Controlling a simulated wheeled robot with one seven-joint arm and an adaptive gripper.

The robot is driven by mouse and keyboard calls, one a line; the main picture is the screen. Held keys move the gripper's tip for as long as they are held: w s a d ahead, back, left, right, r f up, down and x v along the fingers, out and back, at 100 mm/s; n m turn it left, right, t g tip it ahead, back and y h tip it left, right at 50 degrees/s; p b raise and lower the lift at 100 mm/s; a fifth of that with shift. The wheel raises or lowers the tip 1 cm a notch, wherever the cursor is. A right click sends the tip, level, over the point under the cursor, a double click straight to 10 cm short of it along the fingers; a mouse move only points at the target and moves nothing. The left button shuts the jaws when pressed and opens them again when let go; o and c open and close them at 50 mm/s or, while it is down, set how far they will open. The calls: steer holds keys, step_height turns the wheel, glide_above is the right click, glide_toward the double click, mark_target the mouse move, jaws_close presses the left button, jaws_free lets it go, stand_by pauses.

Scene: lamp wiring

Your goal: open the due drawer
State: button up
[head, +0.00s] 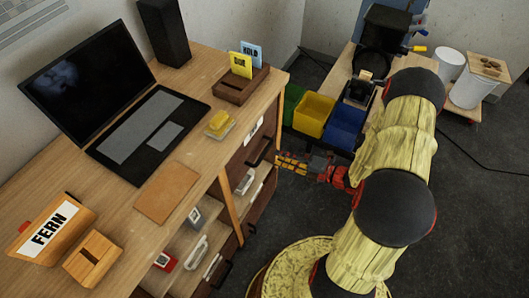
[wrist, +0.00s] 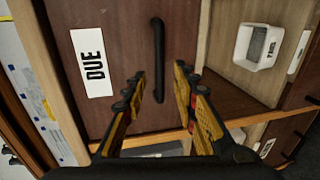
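The due drawer (wrist: 120,25) has a dark brown front with a white DUE label (wrist: 92,63) and a black bar handle (wrist: 158,60). It looks shut. In the head view, a dark drawer front with a white label (head: 254,130) and black handle (head: 261,151) sits under the desk's right end; its label is not readable there. My gripper (wrist: 160,76) is open and empty, its fingertips either side of the handle's lower part in the wrist view. I cannot tell whether they reach around it. In the head view my gripper (head: 279,162) is close to that handle.
An open shelf with a white container (wrist: 258,46) adjoins the drawer. Another dark drawer (head: 236,250) is lower down. Yellow (head: 314,115) and blue (head: 345,126) bins stand behind my gripper. The desk top (head: 130,190) holds a laptop (head: 150,135).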

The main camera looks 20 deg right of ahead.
mark_target(265, 151)
steer(key=shift+b+x, duration=1.25)
steer(key=shift+x, duration=2.65)
steer(key=shift+s, duration=0.1)
steer(key=shift+c, duration=0.8)
jaws_close()
